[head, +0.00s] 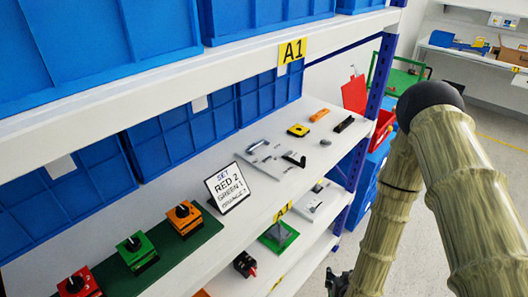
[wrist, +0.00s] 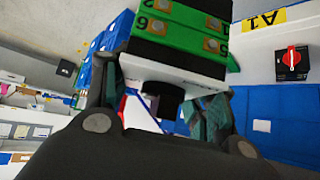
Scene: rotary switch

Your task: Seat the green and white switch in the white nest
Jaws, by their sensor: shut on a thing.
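The green and white switch (wrist: 180,68) is between my gripper's (wrist: 165,98) fingers in the wrist view. Its green strips with numbered terminals are uppermost, the white body below, and a dark round part points toward my palm. My gripper is shut on it, with one finger on each side. In the head view only a dark part of my gripper (head: 338,283) shows at the bottom edge, and the held switch is hidden. A pale plate (head: 318,202) lies on the lower shelf and another (head: 268,160) on the upper shelf; I cannot tell which is the white nest.
Red (head: 76,283), green (head: 137,250) and orange (head: 184,217) switches stand on the upper shelf beside a sign (head: 227,187). A grey piece on a green plate (head: 280,238) and a black, red-knobbed switch (head: 245,264) are below. A blue post (head: 360,135) bounds the shelves.

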